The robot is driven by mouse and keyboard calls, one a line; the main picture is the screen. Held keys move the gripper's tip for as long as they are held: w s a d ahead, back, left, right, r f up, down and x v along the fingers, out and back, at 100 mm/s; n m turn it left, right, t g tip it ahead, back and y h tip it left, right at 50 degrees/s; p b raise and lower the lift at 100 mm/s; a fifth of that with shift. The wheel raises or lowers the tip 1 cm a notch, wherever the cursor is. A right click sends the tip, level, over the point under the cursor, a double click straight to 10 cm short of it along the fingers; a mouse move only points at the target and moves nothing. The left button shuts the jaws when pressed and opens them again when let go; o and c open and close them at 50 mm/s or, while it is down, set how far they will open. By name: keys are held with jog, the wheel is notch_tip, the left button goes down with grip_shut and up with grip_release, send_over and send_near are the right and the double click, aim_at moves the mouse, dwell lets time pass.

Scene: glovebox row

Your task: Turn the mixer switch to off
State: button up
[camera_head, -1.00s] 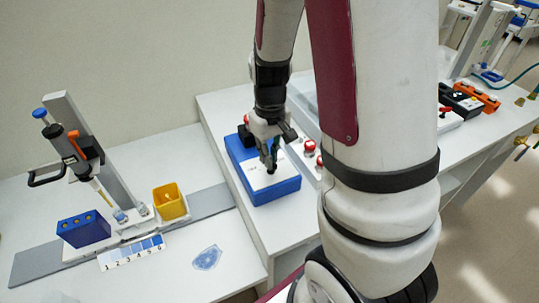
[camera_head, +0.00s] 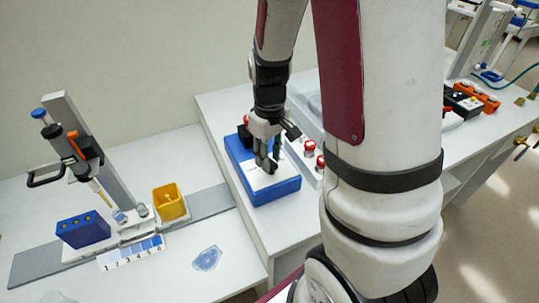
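A blue box with a white top panel (camera_head: 285,186) stands on the raised white bench; it may be the mixer, but I cannot read its label. My gripper (camera_head: 266,168) points down over the white panel, with its fingertips at or just above it. The fingers look close together, but their gap is not clear from this angle. No switch can be made out; the gripper hides the middle of the panel. A small green part (camera_head: 277,146) shows just behind the fingers.
Red-capped items (camera_head: 309,148) stand right of the blue box, close to my arm. A pipette stand (camera_head: 80,130), a blue block (camera_head: 83,231) and a yellow cup (camera_head: 169,203) are on the lower left bench. My arm hides much of the right bench.

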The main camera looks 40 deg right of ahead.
notch_tip(320, 180, up, 12)
dwell(0.7)
dwell(0.5)
